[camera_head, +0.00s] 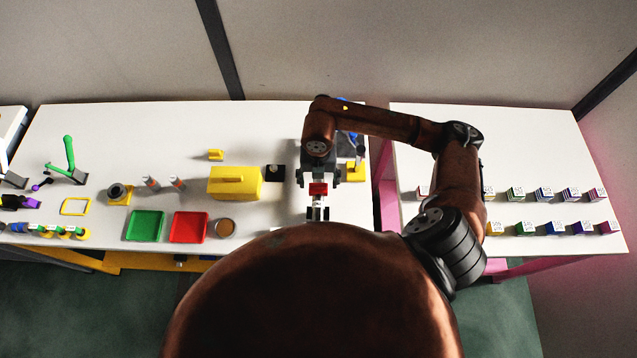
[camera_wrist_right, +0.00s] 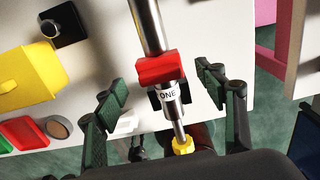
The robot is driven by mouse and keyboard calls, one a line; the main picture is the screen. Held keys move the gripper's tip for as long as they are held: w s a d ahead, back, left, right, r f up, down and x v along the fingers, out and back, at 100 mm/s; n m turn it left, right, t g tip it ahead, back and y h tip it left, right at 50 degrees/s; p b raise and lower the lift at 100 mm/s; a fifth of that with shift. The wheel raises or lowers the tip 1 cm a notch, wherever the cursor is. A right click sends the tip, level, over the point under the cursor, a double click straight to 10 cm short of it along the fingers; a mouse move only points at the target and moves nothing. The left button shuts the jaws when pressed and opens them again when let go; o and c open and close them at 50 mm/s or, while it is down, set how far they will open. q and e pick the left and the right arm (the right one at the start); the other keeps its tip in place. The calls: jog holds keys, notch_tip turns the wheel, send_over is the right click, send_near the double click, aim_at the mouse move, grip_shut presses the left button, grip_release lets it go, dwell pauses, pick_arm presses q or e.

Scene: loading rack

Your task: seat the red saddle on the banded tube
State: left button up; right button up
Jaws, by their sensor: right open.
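The red saddle (camera_wrist_right: 160,68) lies across the silvery banded tube (camera_wrist_right: 147,22) in the right wrist view. Whether it is fully seated cannot be told. A white band marked ONE shows just below it, then a thinner rod with a yellow end (camera_wrist_right: 183,145). In the head view the saddle (camera_head: 318,188) shows below my right wrist, near the table's front edge. My right gripper (camera_wrist_right: 163,90) is open, one finger on each side of the saddle and tube, with visible gaps on both sides. My arm hides most of the tube in the head view. My left gripper is not visible.
A yellow box (camera_head: 234,182) and a black block (camera_head: 275,172) stand to the left. Green (camera_head: 145,226) and red (camera_head: 188,227) trays lie farther left. Blue and yellow items stand behind my right wrist. A gap separates this table from the right one, which holds several small cubes.

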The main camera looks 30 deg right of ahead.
aim_at(319, 184)
notch_tip(319, 184, up, 10)
dwell(0.3)
